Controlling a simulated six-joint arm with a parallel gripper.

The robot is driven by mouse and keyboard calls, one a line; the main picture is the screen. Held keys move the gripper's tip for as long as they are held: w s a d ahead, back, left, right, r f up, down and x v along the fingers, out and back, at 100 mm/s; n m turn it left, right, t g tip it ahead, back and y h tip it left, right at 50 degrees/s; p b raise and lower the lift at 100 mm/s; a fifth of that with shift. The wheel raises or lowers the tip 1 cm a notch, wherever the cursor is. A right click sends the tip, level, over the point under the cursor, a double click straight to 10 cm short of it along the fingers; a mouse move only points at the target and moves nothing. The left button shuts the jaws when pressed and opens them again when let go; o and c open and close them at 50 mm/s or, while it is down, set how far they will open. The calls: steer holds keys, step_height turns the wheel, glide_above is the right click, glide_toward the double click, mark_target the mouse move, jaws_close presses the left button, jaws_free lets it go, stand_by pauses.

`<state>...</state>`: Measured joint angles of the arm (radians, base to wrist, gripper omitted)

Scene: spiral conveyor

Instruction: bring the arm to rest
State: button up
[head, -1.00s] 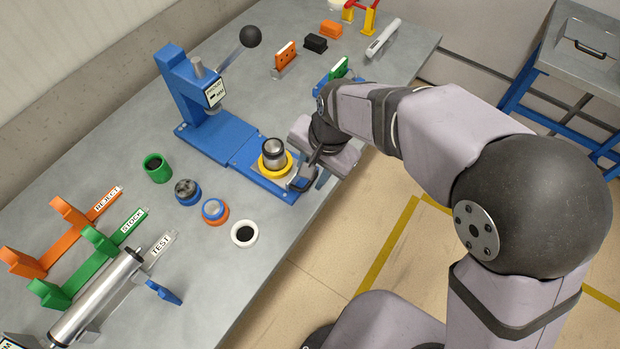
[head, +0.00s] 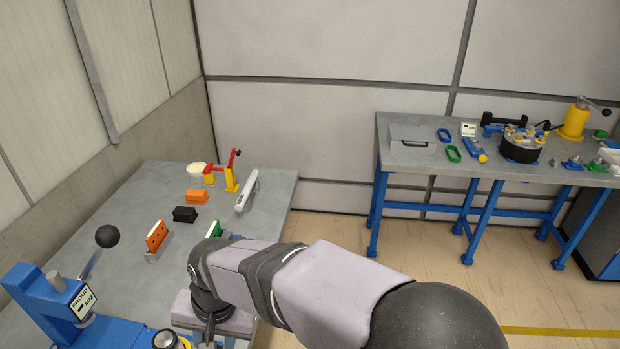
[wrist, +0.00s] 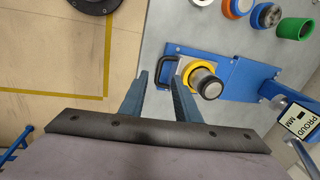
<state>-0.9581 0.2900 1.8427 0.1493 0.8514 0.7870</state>
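My gripper (wrist: 160,85) shows in the wrist view with its two blue-grey fingers apart and nothing between them. It hangs at the edge of the grey workbench (head: 140,205), close to the black handle (wrist: 176,54) of the blue press fixture (wrist: 232,75). A metal cylinder (wrist: 207,84) stands in the yellow ring (wrist: 190,72) on that fixture, just beside the right finger. In the head view my arm covers the fingers, and the cylinder (head: 166,340) is cut off at the bottom edge.
The blue press (head: 45,300) with its black-knobbed lever (head: 107,236) stands at left. Orange (head: 197,196) and black (head: 185,214) blocks and a white bar (head: 246,190) lie farther back. A second bench (head: 400,160) stands at the back right. Open floor (head: 340,228) lies between the benches.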

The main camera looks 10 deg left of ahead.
steer(key=s+d+f+n+h, duration=0.1)
steer(key=s+d+f+n, duration=0.1)
steer(key=d+f+n, duration=0.35)
steer(key=s+d+f+n+h, duration=0.1)
steer(key=s+d+f+n, duration=0.15)
steer(key=d, duration=0.65)
steer(key=w+d+r+m, duration=0.1)
steer(key=d+m, duration=0.3)
steer(key=d, duration=0.7)
steer(key=w+d+r+m, duration=0.1)
steer(key=d+m, duration=0.4)
steer(key=d, duration=0.6)
steer(key=shift+w+d+r, duration=0.3)
steer(key=shift+w+d, duration=0.05)
steer(key=shift+w, duration=0.55)
